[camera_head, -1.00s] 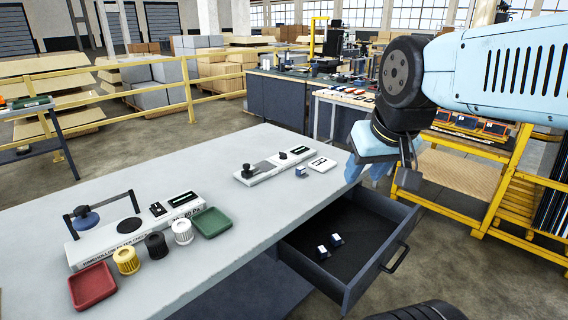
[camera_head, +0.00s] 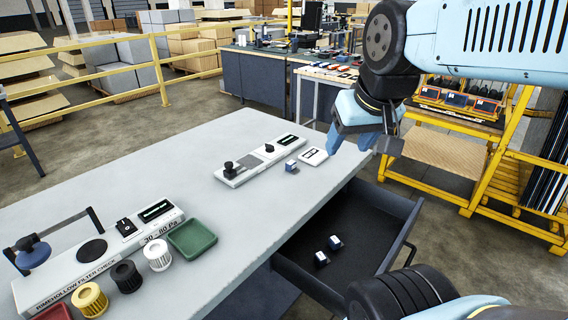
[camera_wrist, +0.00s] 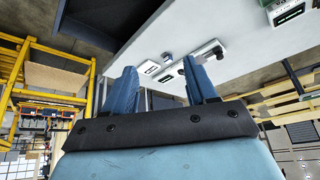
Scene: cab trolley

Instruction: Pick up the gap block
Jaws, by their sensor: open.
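A small blue-and-white block (camera_head: 291,166) stands on the grey table beside a white card (camera_head: 313,155); it also shows in the wrist view (camera_wrist: 167,57). Two similar small blocks lie in the open drawer, one at the back (camera_head: 335,242) and one nearer the front (camera_head: 321,259). No readable label shows which one is the gap block. My gripper (camera_head: 368,140) is above and beyond the table's right edge, apart from all the blocks. In the wrist view its two blue fingers (camera_wrist: 160,72) are spread, with nothing held between them.
A white gauge fixture (camera_head: 255,164) with a black knob stands left of the table block. The drawer (camera_head: 372,225) juts out at the table's right. A filter-check stand (camera_head: 98,262), several filters and a green tray (camera_head: 192,239) occupy the table's left. A yellow rack (camera_head: 465,165) stands at right.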

